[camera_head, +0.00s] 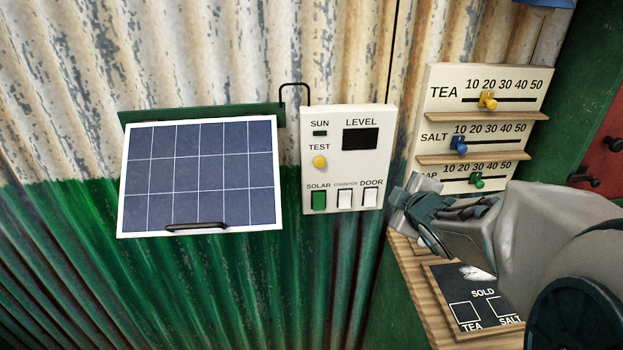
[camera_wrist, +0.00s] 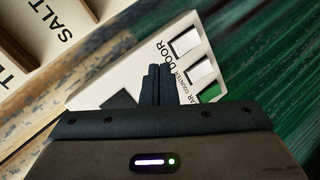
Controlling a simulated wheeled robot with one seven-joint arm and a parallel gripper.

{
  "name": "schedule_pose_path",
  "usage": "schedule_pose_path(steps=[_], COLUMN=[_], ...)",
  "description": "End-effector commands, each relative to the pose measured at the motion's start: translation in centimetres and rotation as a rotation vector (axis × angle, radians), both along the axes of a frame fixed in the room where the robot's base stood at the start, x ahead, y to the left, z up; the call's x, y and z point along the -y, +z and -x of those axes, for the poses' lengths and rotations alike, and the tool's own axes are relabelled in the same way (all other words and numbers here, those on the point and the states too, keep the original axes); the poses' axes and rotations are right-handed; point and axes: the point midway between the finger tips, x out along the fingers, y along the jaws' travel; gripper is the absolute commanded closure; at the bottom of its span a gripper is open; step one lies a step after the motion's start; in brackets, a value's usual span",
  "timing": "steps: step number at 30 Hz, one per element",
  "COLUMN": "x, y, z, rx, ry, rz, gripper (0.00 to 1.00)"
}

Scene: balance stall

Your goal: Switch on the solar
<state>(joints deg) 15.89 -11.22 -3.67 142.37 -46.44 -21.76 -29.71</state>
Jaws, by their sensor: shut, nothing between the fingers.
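The solar switch is a green rocker (camera_head: 319,200) at the lower left of a white control box (camera_head: 349,114), under the label SOLAR. The white COUNTER (camera_head: 345,199) and DOOR (camera_head: 370,198) rockers sit to its right. My gripper (camera_head: 396,210) is shut and empty, just right of the box's lower right corner. In the wrist view its closed fingers (camera_wrist: 158,75) overlap the box's face. I cannot tell whether they touch it.
A solar panel (camera_head: 200,170) with a dark handle (camera_head: 196,227) hangs left of the box. A price board (camera_head: 440,105) with TEA and SALT sliders stands to the right. A wooden counter (camera_head: 408,270) holds a black SOLD board (camera_head: 465,300). Corrugated wall lies behind.

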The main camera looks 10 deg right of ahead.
Motion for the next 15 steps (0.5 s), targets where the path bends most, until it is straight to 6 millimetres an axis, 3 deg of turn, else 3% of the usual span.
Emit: schedule_pose_path(steps=[1,7,15], x=[0.0,-1.2,-3.4], y=[-1.1,-3.0,-6.0], z=[-0.4,-1.2,-0.7], rx=[0.016,0.097,0.215], ry=[0.042,0.24,0.509], rz=[0.024,0.118,0.194], gripper=[1.0,1.0,1.0])
